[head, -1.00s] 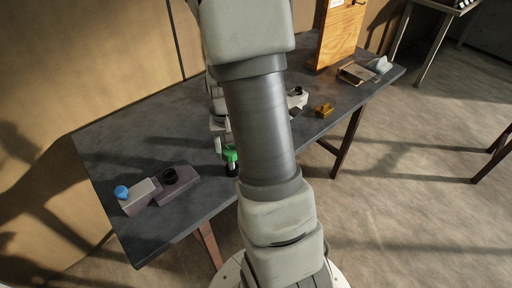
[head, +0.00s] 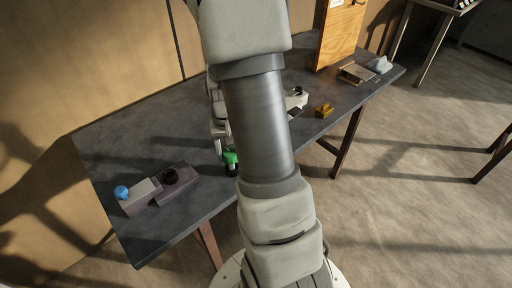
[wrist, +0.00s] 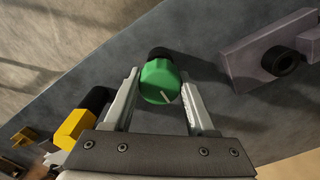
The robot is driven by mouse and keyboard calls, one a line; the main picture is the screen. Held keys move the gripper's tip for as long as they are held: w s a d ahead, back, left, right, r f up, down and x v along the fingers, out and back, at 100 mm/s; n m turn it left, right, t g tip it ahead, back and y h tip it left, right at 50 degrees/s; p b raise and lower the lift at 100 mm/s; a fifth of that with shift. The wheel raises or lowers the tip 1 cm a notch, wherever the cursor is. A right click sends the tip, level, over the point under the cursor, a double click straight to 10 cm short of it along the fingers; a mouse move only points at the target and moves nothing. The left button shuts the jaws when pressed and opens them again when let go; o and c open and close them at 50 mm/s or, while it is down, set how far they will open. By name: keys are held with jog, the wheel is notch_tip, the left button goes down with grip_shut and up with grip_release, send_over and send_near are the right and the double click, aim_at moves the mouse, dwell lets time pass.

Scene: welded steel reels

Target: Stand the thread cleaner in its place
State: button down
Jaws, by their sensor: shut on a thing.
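The thread cleaner, as I take it, is an upright piece with a round green top (wrist: 160,82) and a dark lower part. In the head view its green top (head: 231,157) shows beside my arm, low over or on the table. My gripper (wrist: 160,92) is shut on it, one finger on each side of the green top. In the head view my arm partly hides the gripper. A purple-grey block (head: 178,187) with a black ring (head: 170,176) stands to the left on the table; the block (wrist: 240,66) and ring (wrist: 279,61) also show in the wrist view.
A pale block (head: 140,195) with a blue knob (head: 121,192) adjoins the ringed block. A yellow piece (head: 324,110), a tray (head: 356,73) and a wooden board (head: 340,35) are to the right. The grey table (head: 120,140) is bare behind the blocks.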

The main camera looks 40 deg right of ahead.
jog(key=shift+f, duration=0.3)
grip_release()
dwell(0.4)
